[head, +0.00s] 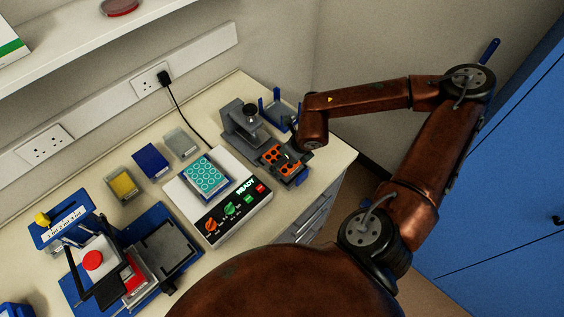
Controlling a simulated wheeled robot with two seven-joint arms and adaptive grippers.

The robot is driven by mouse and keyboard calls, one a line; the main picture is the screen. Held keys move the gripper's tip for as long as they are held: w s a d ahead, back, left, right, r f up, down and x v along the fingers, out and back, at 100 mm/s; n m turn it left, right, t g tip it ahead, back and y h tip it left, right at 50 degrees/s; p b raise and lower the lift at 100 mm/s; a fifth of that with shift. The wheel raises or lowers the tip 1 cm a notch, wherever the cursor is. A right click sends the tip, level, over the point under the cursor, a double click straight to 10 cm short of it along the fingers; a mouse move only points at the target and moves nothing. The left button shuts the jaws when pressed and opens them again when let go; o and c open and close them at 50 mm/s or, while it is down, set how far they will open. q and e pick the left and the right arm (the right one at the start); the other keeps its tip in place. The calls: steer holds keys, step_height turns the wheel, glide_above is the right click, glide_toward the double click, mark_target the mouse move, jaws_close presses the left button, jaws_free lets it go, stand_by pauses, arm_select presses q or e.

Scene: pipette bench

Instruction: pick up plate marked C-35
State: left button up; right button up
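No marking C-35 is readable in the head view, so I cannot tell which plate carries it. A plate with orange wells (271,160) sits on the stage of a grey microscope-like device (243,122). A plate with teal wells (205,174) sits on a white device (183,195) whose display reads READY. My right gripper (293,149) is at the right edge of the orange-well plate, seen from above. Its fingers are small, dark and partly hidden by the wrist, so neither their opening nor contact with the plate is clear. My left gripper is not in view.
A yellow-topped box (122,185), a blue box (151,161) and a grey box (181,143) stand along the back. A blue-based station (163,214) with a red button (93,260) is at front left. A black cable (183,112) hangs to the bench.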

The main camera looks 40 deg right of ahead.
steer(key=c, duration=0.6)
steer(key=shift+c, duration=0.2)
steer(key=shift+r, duration=0.1)
